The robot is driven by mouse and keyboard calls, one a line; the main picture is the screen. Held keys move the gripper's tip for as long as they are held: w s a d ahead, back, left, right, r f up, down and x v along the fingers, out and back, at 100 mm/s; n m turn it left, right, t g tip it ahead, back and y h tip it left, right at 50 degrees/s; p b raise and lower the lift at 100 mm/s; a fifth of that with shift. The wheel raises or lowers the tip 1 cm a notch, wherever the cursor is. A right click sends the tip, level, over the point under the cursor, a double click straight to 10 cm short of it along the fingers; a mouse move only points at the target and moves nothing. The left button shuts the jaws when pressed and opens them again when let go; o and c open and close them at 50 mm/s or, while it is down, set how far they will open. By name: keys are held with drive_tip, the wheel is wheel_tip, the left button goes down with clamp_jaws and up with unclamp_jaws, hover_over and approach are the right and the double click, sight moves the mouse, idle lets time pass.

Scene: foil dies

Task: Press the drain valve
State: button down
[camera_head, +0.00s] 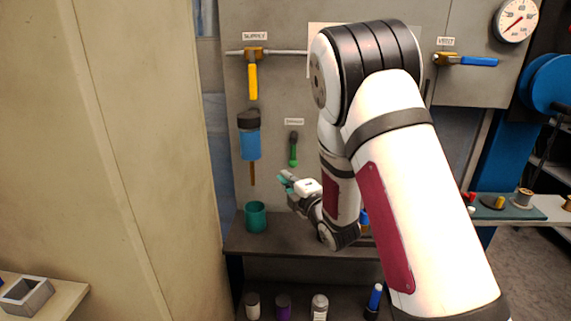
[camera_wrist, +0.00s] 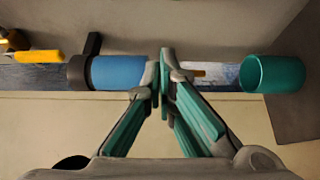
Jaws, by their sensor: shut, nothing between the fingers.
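A blue filter bowl (camera_head: 250,143) with a dark cap hangs on the grey panel. A thin orange-brown piece (camera_head: 252,174) sits below it, in line with a teal cup (camera_head: 256,216) on the shelf. No drain label is readable on it. My gripper (camera_head: 284,177) is shut and empty, to the right of this piece and above the cup's height. In the wrist view, the fingertips (camera_wrist: 161,75) overlap the end of the blue bowl (camera_wrist: 118,73). Contact cannot be told.
A yellow supply handle (camera_head: 253,82) hangs above the bowl. A green-handled lever (camera_head: 293,150) hangs to the right, close above my gripper. A blue vent handle (camera_head: 479,62) and gauge (camera_head: 516,19) are at upper right. A pale wall (camera_head: 110,150) stands at left.

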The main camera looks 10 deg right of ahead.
sight(294, 150)
drive_tip(key=shift+w, duration=0.1)
drive_tip(key=w+d+p, duration=0.1)
drive_tip(key=w, duration=0.8)
drive_tip(key=shift+d, duration=0.4)
